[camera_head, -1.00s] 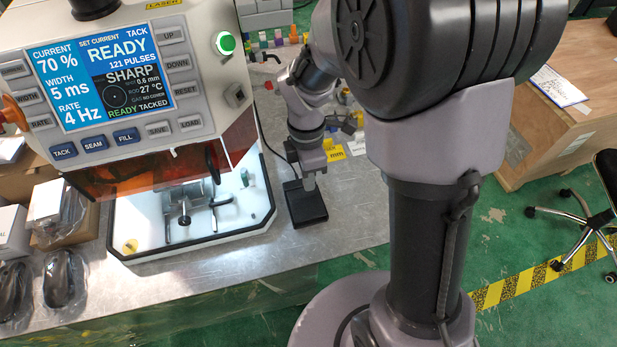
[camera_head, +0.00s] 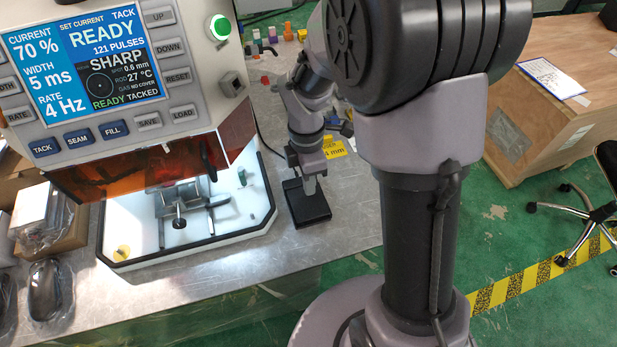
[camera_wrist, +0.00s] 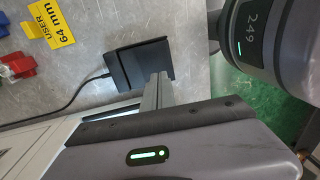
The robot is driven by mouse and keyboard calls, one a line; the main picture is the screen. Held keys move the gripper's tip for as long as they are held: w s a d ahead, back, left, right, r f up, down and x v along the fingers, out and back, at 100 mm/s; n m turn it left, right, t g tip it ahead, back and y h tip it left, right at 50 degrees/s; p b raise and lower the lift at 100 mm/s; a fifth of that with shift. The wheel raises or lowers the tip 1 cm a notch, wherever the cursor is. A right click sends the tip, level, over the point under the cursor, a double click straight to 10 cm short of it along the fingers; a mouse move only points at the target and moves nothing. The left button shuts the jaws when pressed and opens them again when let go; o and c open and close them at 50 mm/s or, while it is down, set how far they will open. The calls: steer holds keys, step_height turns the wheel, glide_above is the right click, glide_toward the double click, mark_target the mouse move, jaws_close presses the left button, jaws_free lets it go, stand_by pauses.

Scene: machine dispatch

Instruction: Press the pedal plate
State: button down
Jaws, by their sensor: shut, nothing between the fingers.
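The pedal plate (camera_head: 305,208) is a small black box-like pedal on the metal bench, just right of the machine's white work tray. In the wrist view the pedal (camera_wrist: 128,62) shows as a dark square with a cable running off its left side. My gripper (camera_head: 310,189) is shut and empty, pointing down with its fingertips at the pedal's top. In the wrist view its fingers (camera_wrist: 160,80) overlap the pedal's lower right part. I cannot tell whether they touch the plate. The fingers hide part of it.
The laser machine (camera_head: 90,80) reads READY, 121 pulses, with a green-lit button (camera_head: 219,27). A yellow "64 mm" label (camera_wrist: 50,22) and small coloured blocks lie behind the pedal. Wrapped items (camera_head: 45,290) sit at left. Bare bench lies in front of the pedal.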

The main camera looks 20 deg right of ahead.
mark_target(310, 209)
steer(key=f+b, duration=0.1)
steer(key=f, duration=0.1)
steer(key=f+b, duration=0.1)
steer(key=f, duration=0.1)
steer(key=f+b, duration=0.1)
steer(key=f, duration=0.2)
steer(key=shift+s, duration=0.35)
